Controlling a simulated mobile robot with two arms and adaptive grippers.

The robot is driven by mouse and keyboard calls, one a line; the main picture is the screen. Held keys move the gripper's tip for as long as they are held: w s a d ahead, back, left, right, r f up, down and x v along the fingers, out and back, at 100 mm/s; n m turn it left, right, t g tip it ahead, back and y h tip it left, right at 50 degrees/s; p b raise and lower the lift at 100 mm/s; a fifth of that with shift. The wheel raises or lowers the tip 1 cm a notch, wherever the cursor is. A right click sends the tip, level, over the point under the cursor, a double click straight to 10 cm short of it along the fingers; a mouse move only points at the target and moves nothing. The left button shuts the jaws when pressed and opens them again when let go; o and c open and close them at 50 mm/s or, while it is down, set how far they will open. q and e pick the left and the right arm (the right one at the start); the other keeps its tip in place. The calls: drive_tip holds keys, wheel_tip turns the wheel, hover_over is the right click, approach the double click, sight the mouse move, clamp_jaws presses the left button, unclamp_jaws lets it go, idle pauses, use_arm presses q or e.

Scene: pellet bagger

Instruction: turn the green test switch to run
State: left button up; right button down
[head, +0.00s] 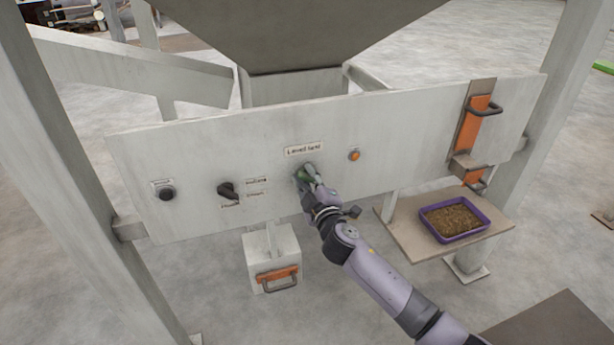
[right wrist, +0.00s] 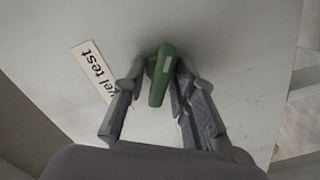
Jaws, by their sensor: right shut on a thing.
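The green test switch (right wrist: 160,79) is on the pale panel (head: 400,140), under a label reading "Level test" (head: 304,149). In the right wrist view its green handle sits between the two fingers of my right gripper (right wrist: 158,92), with a pale mark near its top end. The fingers are shut on the handle. In the head view my right gripper (head: 308,180) covers most of the switch (head: 302,173), and only a bit of green shows. My left gripper is not in view.
On the panel are a black knob (head: 166,194), a black selector (head: 228,190), an orange button (head: 354,155) and an orange handle plate (head: 469,131) at right. A purple tray (head: 484,232) of pellets sits on a shelf (head: 410,245). A box with an orange handle (head: 277,273) hangs below.

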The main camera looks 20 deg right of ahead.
drive_tip(key=n+p, duration=0.1)
drive_tip(key=n, duration=0.5)
drive_tip(key=shift+f, duration=0.2)
drive_tip(key=shift+n, duration=0.3)
drive_tip(key=c, duration=1.6)
unclamp_jaws()
drive_tip(key=shift+c, duration=0.2)
drive_tip(key=s, duration=1.2)
drive_tip(key=shift+d, duration=0.2)
